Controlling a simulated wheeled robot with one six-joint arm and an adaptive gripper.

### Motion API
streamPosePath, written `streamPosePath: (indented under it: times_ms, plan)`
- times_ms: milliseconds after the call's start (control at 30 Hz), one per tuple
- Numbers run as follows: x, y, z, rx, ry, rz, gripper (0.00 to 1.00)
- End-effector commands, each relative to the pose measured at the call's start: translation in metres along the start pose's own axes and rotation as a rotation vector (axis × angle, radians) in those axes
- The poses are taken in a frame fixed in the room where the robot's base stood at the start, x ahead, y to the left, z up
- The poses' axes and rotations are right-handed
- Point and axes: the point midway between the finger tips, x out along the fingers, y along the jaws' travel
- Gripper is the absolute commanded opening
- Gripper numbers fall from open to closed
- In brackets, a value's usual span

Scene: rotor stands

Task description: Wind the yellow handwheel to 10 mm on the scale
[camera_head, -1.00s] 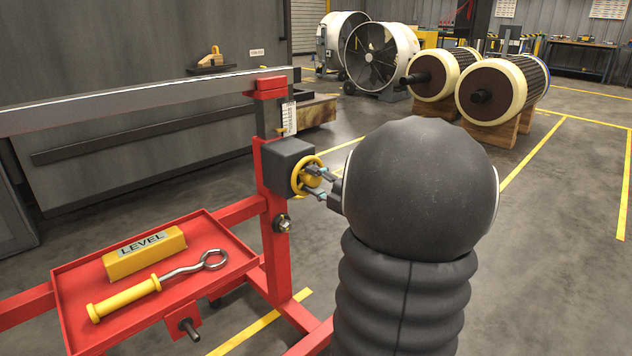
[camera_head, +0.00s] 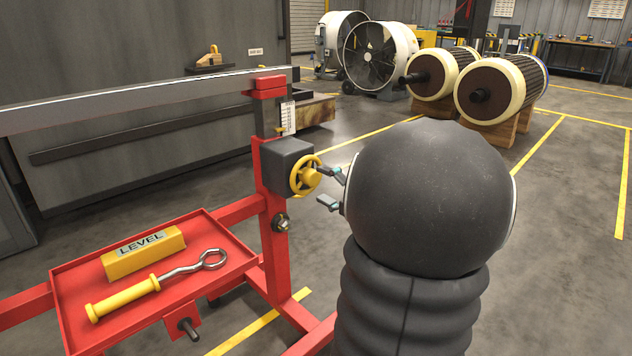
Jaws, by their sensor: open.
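The yellow handwheel (camera_head: 304,176) sits on the right face of a dark grey gear box (camera_head: 284,163) on the red stand (camera_head: 273,225). My gripper (camera_head: 325,187) is just right of the handwheel, its two fingers spread and empty, with a small gap to the wheel. My dark arm hides much of the gripper's body. The white scale (camera_head: 288,117) stands upright above the box, with a small yellow pointer (camera_head: 281,130) near its lower end. The scale marks are too small to read.
A long grey beam (camera_head: 140,100) rests on the stand's top. Fans and rotors stand behind, with open floor to the right.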

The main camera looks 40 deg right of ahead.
Motion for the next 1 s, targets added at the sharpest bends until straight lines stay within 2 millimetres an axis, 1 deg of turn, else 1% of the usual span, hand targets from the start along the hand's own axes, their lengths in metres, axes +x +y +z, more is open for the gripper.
streamPosePath:
  times_ms: [33, 200, 400, 600, 1000]
  plan:
    - [-0.011, 0.000, 0.001, -0.001, -0.004, 0.000, 0.68]
    - [-0.043, 0.000, 0.001, -0.001, -0.003, 0.000, 0.68]
    - [-0.069, 0.000, 0.000, -0.002, -0.001, 0.001, 0.68]
    - [-0.080, 0.000, -0.001, 0.000, 0.002, 0.001, 0.68]
    - [-0.080, 0.000, -0.001, -0.001, 0.003, 0.001, 0.68]
